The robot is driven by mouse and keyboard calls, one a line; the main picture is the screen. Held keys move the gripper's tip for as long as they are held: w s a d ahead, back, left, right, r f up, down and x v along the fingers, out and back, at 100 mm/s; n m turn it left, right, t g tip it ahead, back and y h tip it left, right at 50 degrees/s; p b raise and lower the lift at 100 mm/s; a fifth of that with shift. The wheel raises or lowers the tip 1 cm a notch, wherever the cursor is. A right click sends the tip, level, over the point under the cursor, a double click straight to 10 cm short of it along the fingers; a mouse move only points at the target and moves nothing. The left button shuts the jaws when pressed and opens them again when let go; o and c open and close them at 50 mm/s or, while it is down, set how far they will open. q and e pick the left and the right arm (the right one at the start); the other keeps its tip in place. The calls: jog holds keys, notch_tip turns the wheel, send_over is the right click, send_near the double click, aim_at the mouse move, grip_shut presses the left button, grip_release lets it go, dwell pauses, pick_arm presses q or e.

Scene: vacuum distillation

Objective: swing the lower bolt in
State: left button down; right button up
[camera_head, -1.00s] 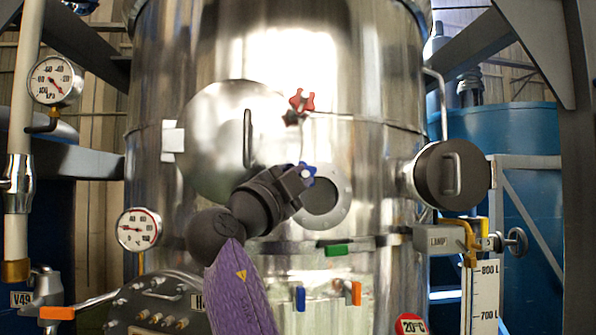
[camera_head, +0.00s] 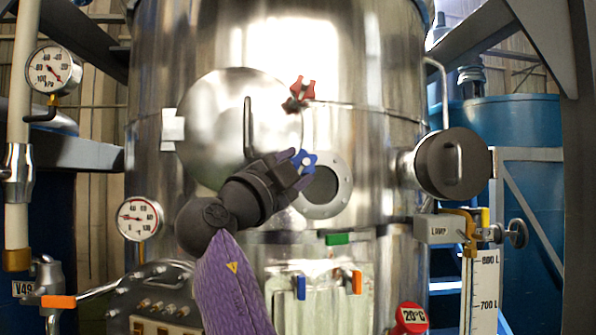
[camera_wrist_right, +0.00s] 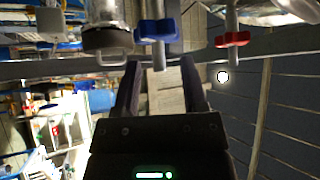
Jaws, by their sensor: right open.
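The lower bolt with its blue star knob (camera_head: 304,161) is at the lower right rim of the round steel door (camera_head: 215,125) in the head view. The blue knob also shows in the right wrist view (camera_wrist_right: 157,30), just beyond the fingertips. The upper bolt's red knob (camera_head: 300,90) is at the door's upper right, and it shows at the right in the wrist view (camera_wrist_right: 232,39). My right gripper (camera_head: 294,167) is open at the blue knob, with its fingers (camera_wrist_right: 161,78) spread and nothing held between them. Contact with the knob cannot be told. My left gripper is out of view.
A round sight-glass flange (camera_head: 325,187) is just right of my right gripper. A dark capped port (camera_head: 452,165) juts out further right. A pressure gauge (camera_head: 138,219) and a control panel (camera_head: 155,300) are at lower left.

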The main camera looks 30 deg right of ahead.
jog(key=b+v, duration=0.3)
jog(key=v, duration=0.5)
jog(key=shift+a+f+b, duration=0.15)
jog(key=shift+a+b, duration=0.15)
jog(key=shift+b, duration=0.05)
jog(key=shift+s, duration=0.15)
